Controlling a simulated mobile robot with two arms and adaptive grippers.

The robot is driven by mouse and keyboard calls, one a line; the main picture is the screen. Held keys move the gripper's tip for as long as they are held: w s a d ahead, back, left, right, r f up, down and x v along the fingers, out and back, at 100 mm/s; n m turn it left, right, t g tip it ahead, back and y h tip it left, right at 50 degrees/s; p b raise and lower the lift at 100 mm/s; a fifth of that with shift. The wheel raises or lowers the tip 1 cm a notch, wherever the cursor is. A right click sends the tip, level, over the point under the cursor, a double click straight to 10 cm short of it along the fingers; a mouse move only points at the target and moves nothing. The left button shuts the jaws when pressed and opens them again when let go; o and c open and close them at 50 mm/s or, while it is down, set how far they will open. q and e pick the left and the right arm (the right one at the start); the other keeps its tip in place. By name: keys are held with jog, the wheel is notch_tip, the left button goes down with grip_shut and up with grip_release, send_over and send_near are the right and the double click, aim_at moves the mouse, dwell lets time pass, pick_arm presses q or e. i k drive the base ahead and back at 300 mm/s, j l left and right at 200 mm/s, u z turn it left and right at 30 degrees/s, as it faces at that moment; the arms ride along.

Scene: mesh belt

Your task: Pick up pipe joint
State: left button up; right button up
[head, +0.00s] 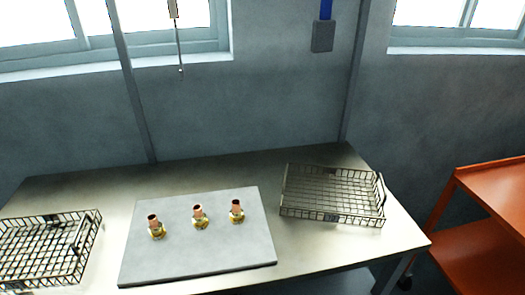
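Three pipe joints stand in a slanting row on a grey board (185,257) on the table. Each has a copper-coloured top and a brass-coloured base. The left pipe joint (156,228), the middle pipe joint (199,217) and the right pipe joint (236,211) are apart from each other. Neither of my grippers shows in the head view.
A wire basket (283,211) that looks empty stands right of the board on the table (325,248). Another wire basket (92,222) is at the left, cut by the picture edge. An orange cart (480,244) stands off the table's right end. A wall is behind.

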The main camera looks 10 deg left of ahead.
aim_at(237, 218)
jog(key=k+l+u, duration=0.2)
jog(key=l, duration=0.25)
jog(key=k+l+u, duration=0.15)
jog(key=l, duration=0.3)
jog(key=k+l+u, duration=0.2)
jog(key=l, duration=0.2)
jog(key=k+l+u, duration=0.2)
jog(key=l, duration=0.2)
jog(key=i, duration=0.05)
